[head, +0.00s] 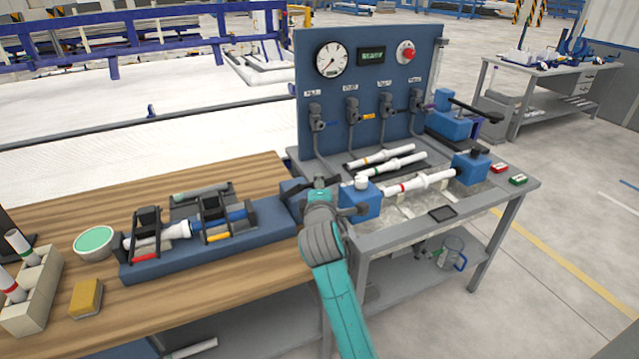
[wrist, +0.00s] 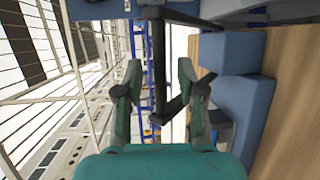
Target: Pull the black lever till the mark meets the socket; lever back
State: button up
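A blue fixture (head: 160,268) lies along the table's right part, with a white socket piece (head: 178,231) on the left and a blue part (head: 236,217) facing it, each near a black clamp. No mark can be made out at this size. My gripper (head: 320,188) is at the fixture's right end and covers what lies behind it. In the wrist view, my gripper (wrist: 160,66) has its fingers apart. A black bar (wrist: 161,45), apparently the lever, runs between them with an angled lower piece; I cannot tell whether a finger touches it.
A test bench with a blue gauge panel (head: 370,95) stands to the right, with a blue clamp block (head: 360,203) close beside my gripper. A green-filled bowl (head: 95,242), a yellow sponge (head: 86,298) and a pipe rack (head: 35,290) stand at left.

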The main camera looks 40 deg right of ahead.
jog(key=shift+x, duration=0.9)
grip_shut()
jog(key=shift+w+r, duration=0.1)
